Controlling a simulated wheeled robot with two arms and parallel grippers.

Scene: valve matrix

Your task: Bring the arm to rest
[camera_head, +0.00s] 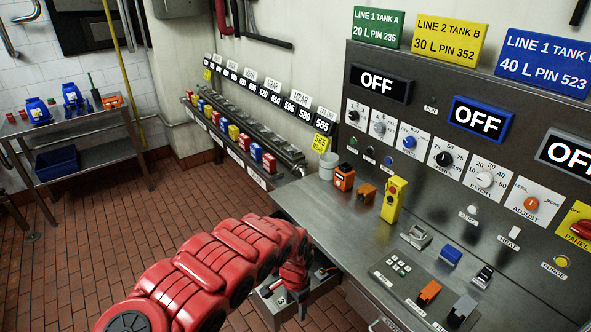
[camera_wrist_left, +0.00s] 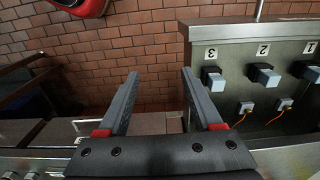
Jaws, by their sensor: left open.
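My red left arm (camera_head: 215,265) reaches in from the bottom of the head view, toward the low left end of the steel console. Its wrist hangs bent down beside the console's left edge, and my left gripper (camera_head: 299,301) is small and partly hidden there. In the left wrist view, the left gripper (camera_wrist_left: 160,76) has its two grey fingers spread apart. Nothing is between them; brick surface shows through the gap. My right gripper is not in view.
The console (camera_head: 320,205) carries a yellow pendant (camera_head: 394,199), switches and knobs. In the wrist view, a grey panel (camera_wrist_left: 235,45) numbered 1 to 3 with connectors stands close right of the fingers. A side table (camera_head: 85,125) stands far left; the brick floor (camera_head: 150,225) between is clear.

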